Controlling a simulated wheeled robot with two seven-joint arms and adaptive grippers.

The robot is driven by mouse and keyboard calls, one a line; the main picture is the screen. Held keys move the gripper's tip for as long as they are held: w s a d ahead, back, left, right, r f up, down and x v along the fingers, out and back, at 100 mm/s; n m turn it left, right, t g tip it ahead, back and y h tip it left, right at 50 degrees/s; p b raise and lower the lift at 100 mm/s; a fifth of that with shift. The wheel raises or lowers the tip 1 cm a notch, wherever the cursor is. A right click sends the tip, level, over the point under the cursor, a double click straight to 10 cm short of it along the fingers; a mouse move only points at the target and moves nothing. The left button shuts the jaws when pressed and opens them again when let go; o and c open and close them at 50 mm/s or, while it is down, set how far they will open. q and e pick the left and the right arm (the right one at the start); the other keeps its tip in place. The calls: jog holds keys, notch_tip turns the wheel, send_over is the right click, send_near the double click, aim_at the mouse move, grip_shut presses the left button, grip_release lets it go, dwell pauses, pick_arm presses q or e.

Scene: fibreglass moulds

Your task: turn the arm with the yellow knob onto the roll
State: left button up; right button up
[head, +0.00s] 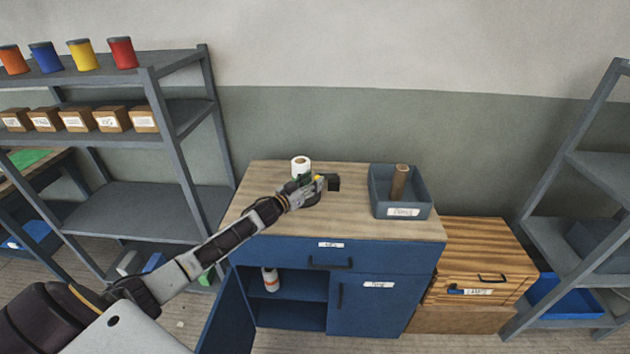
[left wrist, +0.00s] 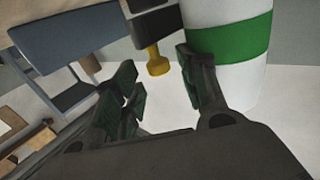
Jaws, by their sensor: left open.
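The white roll (head: 301,164) with a green band stands on the worktop of the blue cabinet. In the left wrist view the roll (left wrist: 229,42) is large at the right, close beside one finger. The dark arm (head: 334,183) is on the worktop, to the right of the roll. Its yellow knob (head: 319,178) is partly hidden by my gripper. In the left wrist view the knob (left wrist: 157,62) shows just beyond the gap between my fingertips, below the dark arm (left wrist: 152,22). My left gripper (head: 318,187) is open and empty. My right gripper is not in view.
A grey-blue bin (head: 388,205) holding a brown tube (head: 399,182) stands on the worktop's right side. The cabinet's left door (head: 228,315) hangs open, with a bottle (head: 270,279) inside. Shelves stand at both sides. The worktop's front is clear.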

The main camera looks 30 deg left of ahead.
pick_arm(q)
jog(key=shift+v, duration=2.35)
jog(key=shift+d, duration=0.2)
